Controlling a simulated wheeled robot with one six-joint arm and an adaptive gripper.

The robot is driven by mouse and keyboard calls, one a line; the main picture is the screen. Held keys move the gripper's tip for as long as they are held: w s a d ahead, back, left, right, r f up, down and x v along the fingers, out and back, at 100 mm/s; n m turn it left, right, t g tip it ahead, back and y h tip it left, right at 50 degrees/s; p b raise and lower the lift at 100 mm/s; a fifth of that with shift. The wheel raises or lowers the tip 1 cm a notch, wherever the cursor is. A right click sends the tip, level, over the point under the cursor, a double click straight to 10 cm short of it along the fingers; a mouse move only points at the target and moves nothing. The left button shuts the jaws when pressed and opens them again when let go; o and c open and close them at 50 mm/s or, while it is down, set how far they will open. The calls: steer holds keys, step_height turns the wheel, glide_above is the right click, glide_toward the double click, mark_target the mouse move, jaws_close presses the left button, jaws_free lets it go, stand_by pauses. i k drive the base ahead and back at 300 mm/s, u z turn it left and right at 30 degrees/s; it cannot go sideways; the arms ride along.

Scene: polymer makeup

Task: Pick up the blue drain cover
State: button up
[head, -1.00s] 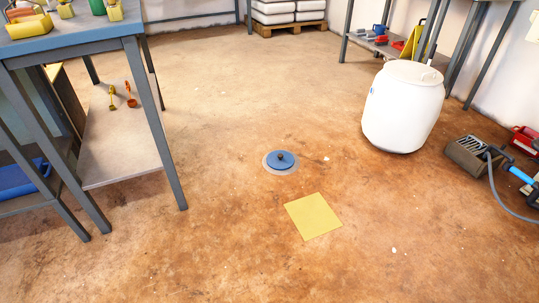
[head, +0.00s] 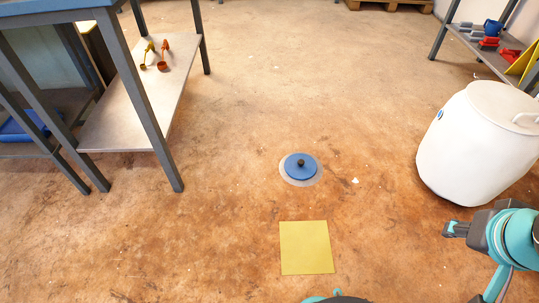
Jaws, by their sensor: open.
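The blue drain cover (head: 293,172) is a round disc with a dark knob in its middle. It lies flat on the floor, on a pale grey ring (head: 285,179), near the centre of the head view. My gripper (head: 449,229) is at the lower right, well apart from the cover and in front of the white barrel. It is open and I see nothing in it. Its far side is hidden by the angle.
A yellow square (head: 306,248) lies on the floor, nearer than the cover. A white barrel (head: 473,140) stands at the right. A workbench with a lower shelf (head: 125,115) stands at the left. The floor around the cover is clear.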

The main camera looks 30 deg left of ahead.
mark_target(299, 167)
steer(key=u, duration=1)
steer(key=i, duration=1)
steer(key=u, duration=1.1)
